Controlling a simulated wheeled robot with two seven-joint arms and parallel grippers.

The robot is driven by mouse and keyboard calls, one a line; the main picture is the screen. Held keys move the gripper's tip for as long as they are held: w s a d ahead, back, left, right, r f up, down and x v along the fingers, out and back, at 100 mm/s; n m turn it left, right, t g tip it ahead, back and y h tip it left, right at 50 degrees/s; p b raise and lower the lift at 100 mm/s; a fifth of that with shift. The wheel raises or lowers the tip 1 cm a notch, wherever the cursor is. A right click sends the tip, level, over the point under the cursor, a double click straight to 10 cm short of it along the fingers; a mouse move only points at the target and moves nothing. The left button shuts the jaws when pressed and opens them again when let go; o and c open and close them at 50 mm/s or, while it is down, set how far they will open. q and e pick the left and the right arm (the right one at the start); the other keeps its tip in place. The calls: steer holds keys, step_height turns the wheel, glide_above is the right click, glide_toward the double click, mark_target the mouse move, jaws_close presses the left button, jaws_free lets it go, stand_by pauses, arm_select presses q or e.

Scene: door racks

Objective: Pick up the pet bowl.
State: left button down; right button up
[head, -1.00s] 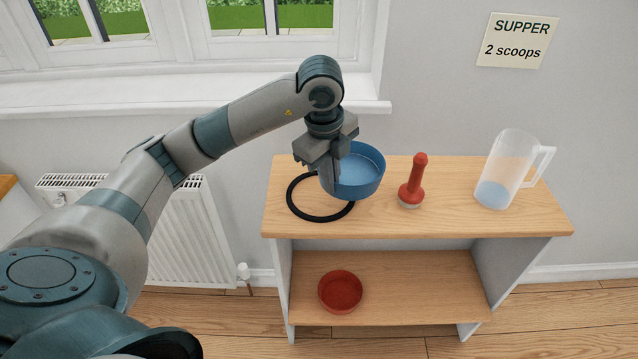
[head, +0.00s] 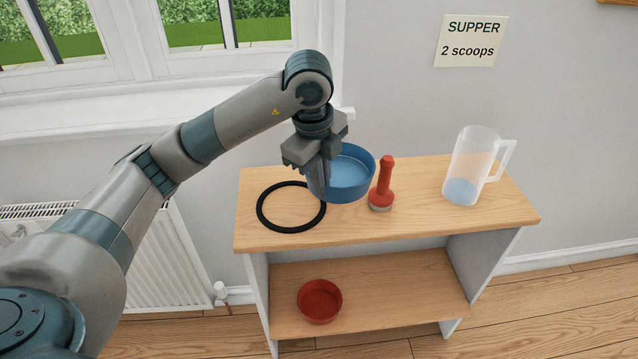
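The blue pet bowl (head: 352,182) is at my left gripper (head: 319,182), above the top of the wooden shelf unit. My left gripper points down and is shut on the bowl's left rim. The fingers cover part of that side. The bowl looks roughly level and appears raised off the top, though its underside is hidden. A second bowl, red (head: 320,301), stands on the lower shelf at the left. My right gripper is not in view.
A black ring (head: 264,219) lies flat on the wooden top (head: 420,215), left of the blue bowl. A red-handled tool (head: 385,184) stands close to the bowl's right. A clear jug (head: 472,168) stands farther right. A "SUPPER 2 scoops" note (head: 468,40) hangs on the wall.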

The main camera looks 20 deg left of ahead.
mark_target(332, 195)
arm_select(q)
steer(key=shift+d, duration=0.1)
stand_by(0.7)
steer(key=d+m, duration=0.1)
steer(key=m, duration=0.3)
steer(key=s+d+m, duration=0.1)
steer(key=m, duration=0.3)
steer(key=d+m+g+h, duration=0.1)
steer(key=m, duration=0.3)
steer(key=shift+s+f+m, duration=0.2)
steer(key=shift+s+m, duration=0.1)
steer(key=m, duration=0.4)
steer(key=shift+s+d+f+g, duration=0.2)
steer(key=shift+s+d+g, duration=0.1)
steer(key=shift+s+g, duration=0.1)
steer(key=s+f+m+y, duration=0.1)
steer(key=s+m, duration=0.3)
steer(key=m, duration=1.3)
steer(key=s+f+m+y, duration=0.2)
steer(key=s+f+m, duration=0.1)
steer(key=m, duration=1.4)
steer(key=shift+s+a+f+m, duration=0.2)
steer(key=shift+s+m, duration=0.1)
steer(key=shift+s, duration=0.2)
